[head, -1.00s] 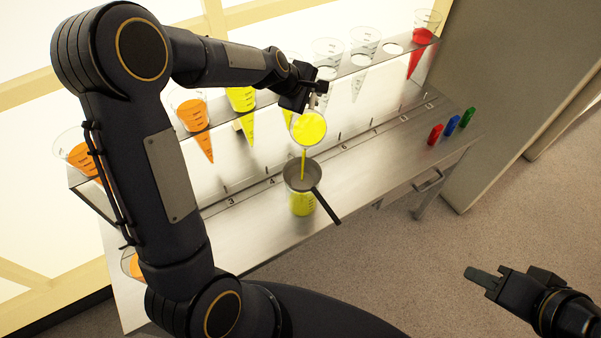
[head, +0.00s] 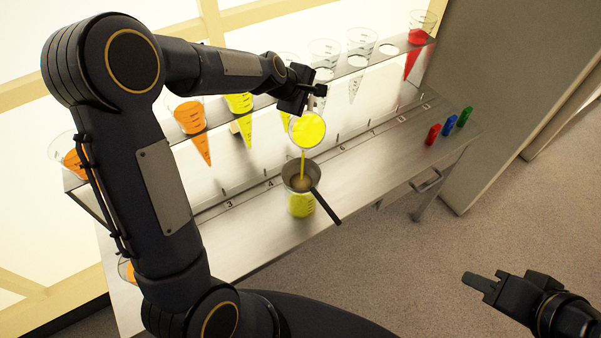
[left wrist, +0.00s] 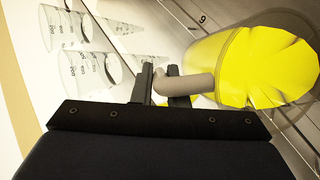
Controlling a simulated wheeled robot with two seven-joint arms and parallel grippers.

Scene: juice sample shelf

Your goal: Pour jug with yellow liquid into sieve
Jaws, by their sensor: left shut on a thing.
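My left gripper (head: 316,92) is shut on the handle of the jug with yellow liquid (head: 307,129). The jug is tilted above the sieve, and a thin yellow stream falls from it into the sieve (head: 300,178). The sieve is grey with a dark handle pointing to the lower right, and sits on a clear container (head: 301,205) holding yellow liquid. In the left wrist view the fingers (left wrist: 158,85) close around the jug's beige handle, and the jug (left wrist: 262,68) shows bright yellow liquid. My right gripper (head: 482,282) is over the floor at lower right; its jaw opening is unclear.
A metal shelf (head: 375,145) has numbered places. Its upper rack holds orange cones (head: 190,118), a yellow cone (head: 240,104), empty clear cones (head: 360,42) and a red cone (head: 421,38). Red (head: 433,134), blue (head: 449,126) and green (head: 464,117) pieces stand at its right end.

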